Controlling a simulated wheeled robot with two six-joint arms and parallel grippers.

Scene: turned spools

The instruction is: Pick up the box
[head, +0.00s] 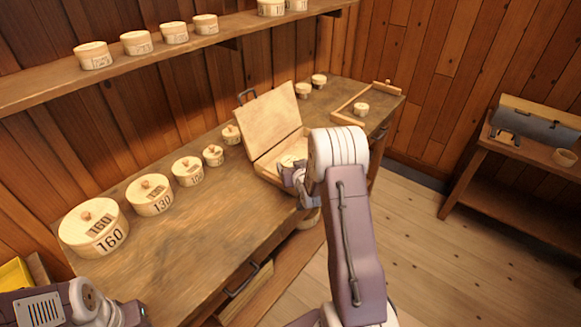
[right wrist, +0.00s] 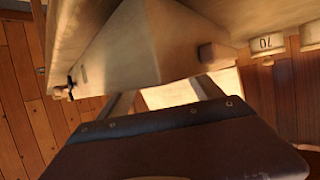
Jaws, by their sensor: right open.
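An open wooden box (head: 282,134) with a raised lid and a dark handle stands at the bench's right part in the head view. A pale round piece (head: 292,158) shows inside it, partly hidden by my right arm. My right gripper (head: 291,174) is at the box's front right side, partly hidden by its own wrist. In the right wrist view a wooden corner (right wrist: 150,45), seemingly of the box, fills the top. My right gripper's fingers (right wrist: 163,88) are apart close to it; contact cannot be told. My left arm shows at the lower left, its fingers outside the picture.
Several lidded round boxes line the bench (head: 190,235), from the large 160 one (head: 93,228) to small ones. More stand on the wall shelf (head: 120,75). A wooden frame with a round box (head: 361,109) lies at the far end. A side table (head: 520,149) stands right.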

